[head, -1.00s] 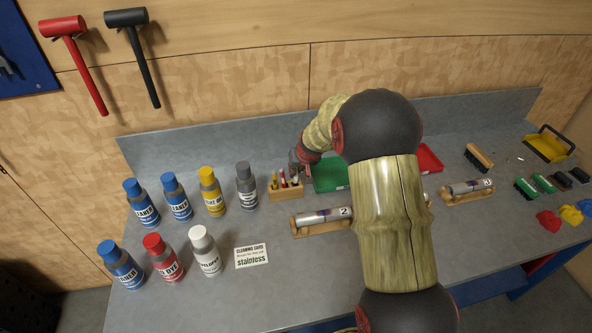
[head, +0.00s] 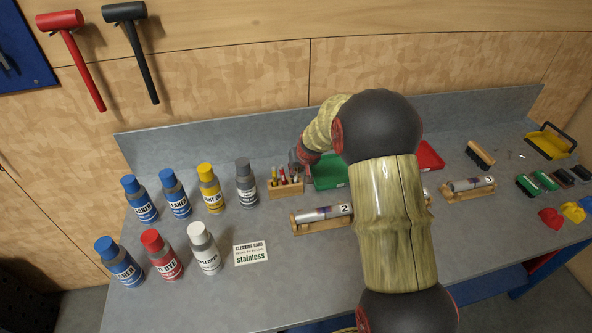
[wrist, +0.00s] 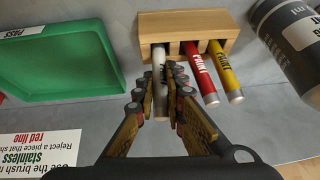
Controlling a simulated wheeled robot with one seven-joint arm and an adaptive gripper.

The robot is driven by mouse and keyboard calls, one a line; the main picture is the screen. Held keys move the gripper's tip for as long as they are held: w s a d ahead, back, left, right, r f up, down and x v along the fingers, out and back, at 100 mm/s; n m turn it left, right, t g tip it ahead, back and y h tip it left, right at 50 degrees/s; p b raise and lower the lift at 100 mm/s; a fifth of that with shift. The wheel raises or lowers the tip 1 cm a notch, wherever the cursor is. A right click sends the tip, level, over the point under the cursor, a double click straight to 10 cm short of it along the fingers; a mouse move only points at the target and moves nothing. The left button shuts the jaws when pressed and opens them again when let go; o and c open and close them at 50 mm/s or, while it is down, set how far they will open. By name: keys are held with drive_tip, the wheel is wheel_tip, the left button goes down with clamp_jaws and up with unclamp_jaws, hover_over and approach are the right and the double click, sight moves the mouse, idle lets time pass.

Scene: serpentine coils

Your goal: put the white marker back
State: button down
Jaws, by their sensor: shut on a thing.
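The white marker (wrist: 159,72) stands in or at the left hole of the wooden marker block (wrist: 180,24) in the wrist view. Its far end is at the block and its near part is between my fingers. My gripper (wrist: 158,88) is shut on it. A red marker (wrist: 201,74) and a yellow marker (wrist: 226,74) sit in the other holes, just right of my fingers. In the head view the block (head: 287,190) is on the bench, and my gripper (head: 296,168) is over its right end, partly hidden. How deep the white marker sits cannot be told.
A green tray (wrist: 60,80) is left of the block in the wrist view, and a dark grey bottle (wrist: 290,40) is right of it. A cleaning card (head: 251,253), several bottles and a numbered cylinder on a wooden stand (head: 322,226) are nearby on the bench.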

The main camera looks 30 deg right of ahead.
drive_tip(key=c, duration=1.8)
unclamp_jaws()
drive_tip(key=shift+o, duration=0.2)
drive_tip(key=v, duration=1.2)
drive_tip(key=s+a+f+g+y, duration=0.1)
drive_tip(key=s+a+f+g, duration=0.2)
drive_tip(key=s, duration=0.6)
drive_tip(key=s+a+r+n+t, duration=0.1)
drive_tip(key=s+a+r, duration=0.6)
drive_tip(key=s, duration=0.5)
drive_tip(key=s+a+r+n+t+b, duration=0.1)
drive_tip(key=s+a+r+n, duration=0.1)
drive_tip(key=s+a+r, duration=0.4)
drive_tip(key=s+a, duration=0.3)
drive_tip(key=s, duration=0.2)
drive_tip(key=shift+s+a+r, duration=0.2)
drive_tip(key=shift+s+r, duration=0.15)
